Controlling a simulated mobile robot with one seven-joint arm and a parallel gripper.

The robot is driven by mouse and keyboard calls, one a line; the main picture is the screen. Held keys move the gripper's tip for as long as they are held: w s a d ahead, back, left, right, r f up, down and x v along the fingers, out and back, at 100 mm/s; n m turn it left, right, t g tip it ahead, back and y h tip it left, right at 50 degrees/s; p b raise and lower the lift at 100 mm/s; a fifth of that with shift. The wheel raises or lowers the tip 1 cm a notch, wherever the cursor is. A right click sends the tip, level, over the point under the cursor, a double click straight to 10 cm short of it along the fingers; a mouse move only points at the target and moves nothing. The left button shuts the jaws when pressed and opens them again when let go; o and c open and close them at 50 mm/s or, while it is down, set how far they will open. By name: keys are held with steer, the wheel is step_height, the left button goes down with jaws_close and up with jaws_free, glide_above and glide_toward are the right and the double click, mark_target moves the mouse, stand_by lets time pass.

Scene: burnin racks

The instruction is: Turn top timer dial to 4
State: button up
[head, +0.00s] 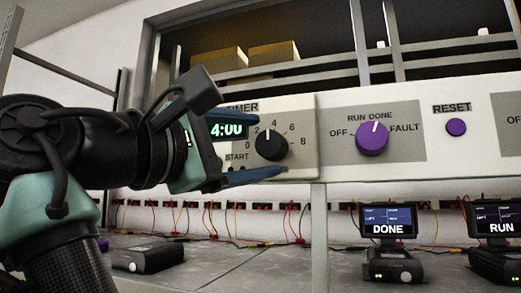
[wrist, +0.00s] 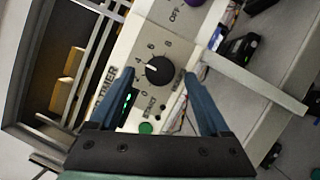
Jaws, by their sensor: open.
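The black timer dial (head: 271,146) sits on the white TIMER panel, with a 0 to 8 scale around it. Its white pointer mark points up, close to the 4. The green timer display (head: 226,130) reads 4:00, partly covered by my gripper. My gripper (head: 250,143) is open and empty in front of the panel, to the left of the dial. In the wrist view the dial (wrist: 158,70) shows between the two blue fingertips, with a gap on each side. A green START button (wrist: 146,128) lies below the dial in the wrist view.
A purple RUN/DONE/FAULT knob (head: 372,138) and a purple RESET button (head: 456,127) sit to the right. Below, a device reading DONE (head: 388,220) and one reading RUN (head: 497,222) stand on the shelf. Cardboard boxes (head: 218,65) lie on the shelf above.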

steer(key=b+v, duration=0.4)
steer(key=v, duration=0.7)
steer(key=shift+b, duration=0.3)
steer(key=shift+s+a, duration=0.1)
steer(key=w+f+m+t+y, duration=0.3)
steer(key=w+f+t+y, duration=0.4)
steer(key=y, duration=0.3)
steer(key=s+d+f+m+t+y, duration=0.2)
steer(key=s+d+f+m+t, duration=0.2)
steer(key=s+d+m, duration=0.5)
steer(key=s+f+m, duration=0.1)
steer(key=s+m, duration=0.1)
steer(key=shift+s+t+y, duration=0.3)
steer(key=shift+s+t, duration=0.1)
steer(key=shift+c, duration=0.2)
